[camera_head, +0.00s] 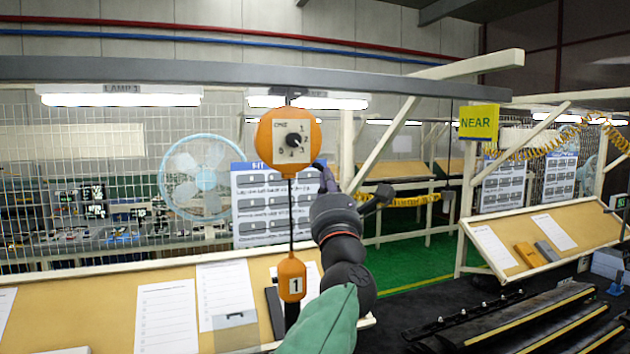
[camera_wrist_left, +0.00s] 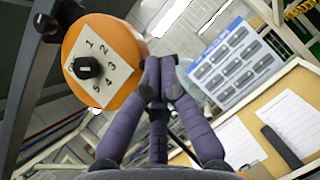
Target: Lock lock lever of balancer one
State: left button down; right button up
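Balancer one is a round orange housing (camera_head: 263,135) hanging from the overhead rail, with a pale plate and a black numbered dial (camera_head: 293,140). In the left wrist view the housing (camera_wrist_left: 125,38) and dial (camera_wrist_left: 86,67) fill the upper left. My left gripper (camera_head: 324,167) is at the housing's right edge. In the left wrist view its purple fingers (camera_wrist_left: 160,80) converge, their tips together beside the housing's edge. No lock lever can be made out; the fingers may cover it. My right gripper is in neither view.
A cable runs down from the housing to an orange weight marked 1 (camera_head: 291,279). Behind are a tilted board with paper sheets (camera_head: 166,318), a blue-white chart (camera_head: 262,205) and a fan (camera_head: 196,177). A yellow NEAR sign (camera_head: 479,122) hangs to the right.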

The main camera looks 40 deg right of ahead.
pick_arm(q)
jog(key=shift+d+n+t+y, duration=0.1)
jog(key=shift+n+t+y, duration=0.4)
jog(key=shift+n, duration=0.5)
dwell(1.0)
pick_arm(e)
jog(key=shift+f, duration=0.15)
